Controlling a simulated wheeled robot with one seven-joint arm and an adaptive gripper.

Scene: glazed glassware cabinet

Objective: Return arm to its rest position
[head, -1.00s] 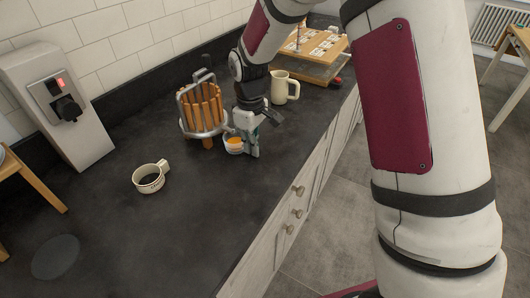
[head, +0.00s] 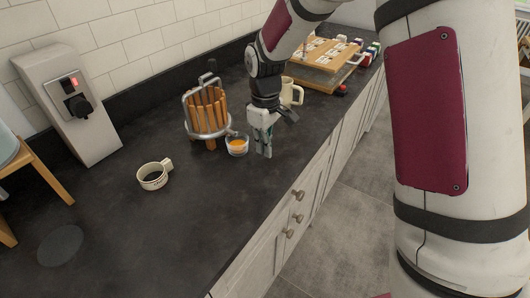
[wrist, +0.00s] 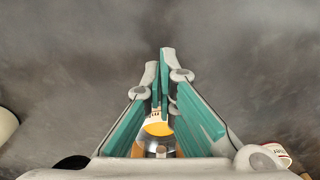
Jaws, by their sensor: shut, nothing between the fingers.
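My gripper (head: 264,152) hangs fingers-down over the dark counter, to the right of a small clear cup of orange liquid (head: 237,147). In the head view a gap shows between the fingers and the cup. In the wrist view the teal finger pads of my gripper (wrist: 160,62) meet at the tips with nothing held. The cup of orange liquid (wrist: 157,128) also shows there, partly hidden behind the fingers. My arm reaches down from the upper right, with a large link filling the right side of the head view.
A wooden-slatted press (head: 207,113) stands behind the cup, and a cream mug (head: 296,93) stands behind my gripper. A grey machine (head: 68,108) stands at left, a wooden board (head: 318,72) at the back.

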